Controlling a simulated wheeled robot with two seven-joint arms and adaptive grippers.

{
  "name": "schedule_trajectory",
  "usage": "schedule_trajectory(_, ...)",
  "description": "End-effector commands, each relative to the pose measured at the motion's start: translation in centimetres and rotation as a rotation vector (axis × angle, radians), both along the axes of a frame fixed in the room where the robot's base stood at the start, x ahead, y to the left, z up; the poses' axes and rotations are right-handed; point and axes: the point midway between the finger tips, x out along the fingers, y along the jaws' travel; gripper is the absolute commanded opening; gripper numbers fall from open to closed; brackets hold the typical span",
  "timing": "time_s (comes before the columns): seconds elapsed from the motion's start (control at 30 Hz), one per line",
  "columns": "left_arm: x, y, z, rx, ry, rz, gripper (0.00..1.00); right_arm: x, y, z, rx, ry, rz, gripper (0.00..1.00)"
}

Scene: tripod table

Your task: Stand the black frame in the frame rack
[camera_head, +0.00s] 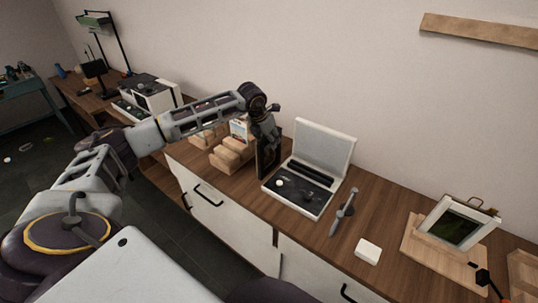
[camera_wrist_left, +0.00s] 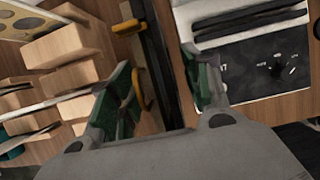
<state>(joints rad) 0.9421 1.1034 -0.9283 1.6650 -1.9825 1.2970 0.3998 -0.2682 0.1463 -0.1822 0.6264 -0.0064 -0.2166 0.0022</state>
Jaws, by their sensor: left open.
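The black frame (camera_head: 263,161) is upright beside the wooden block rack, between it and the open case. In the left wrist view it is a dark narrow strip (camera_wrist_left: 158,60) seen edge-on. My left gripper (camera_head: 266,133) is above and at the frame. In the left wrist view its green-padded fingers (camera_wrist_left: 165,95) are apart, one on each side of the strip; whether they touch it is unclear. The slotted wooden blocks (camera_head: 231,153), likely the frame rack, stand just left, with thin cards or panels in some slots. The frame's lower edge is hard to make out. My right gripper is not seen.
An open grey case (camera_head: 318,160) stands close right of the frame. Further right are a grey tool (camera_head: 343,212), a white block (camera_head: 368,251) and a pale frame (camera_head: 459,222) leaning on a wooden base. A wall shelf (camera_head: 480,30) is above. Some counter between is bare.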

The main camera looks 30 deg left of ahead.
Motion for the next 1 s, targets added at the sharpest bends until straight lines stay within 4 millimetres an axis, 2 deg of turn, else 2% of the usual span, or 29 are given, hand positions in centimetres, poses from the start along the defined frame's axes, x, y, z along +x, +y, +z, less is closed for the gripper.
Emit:
schedule_trajectory(0.23,0.4,-0.1,-1.0,-0.001,0.0,0.0,0.48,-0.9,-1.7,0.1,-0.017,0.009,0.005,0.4)
schedule_trajectory(0.6,0.4,-0.1,-0.9,-0.001,-0.001,0.0,0.48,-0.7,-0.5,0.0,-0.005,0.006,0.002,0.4)
schedule_trajectory(1.0,0.4,-0.1,-0.9,0.0,-0.001,0.0,0.0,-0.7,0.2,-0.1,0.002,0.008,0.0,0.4)
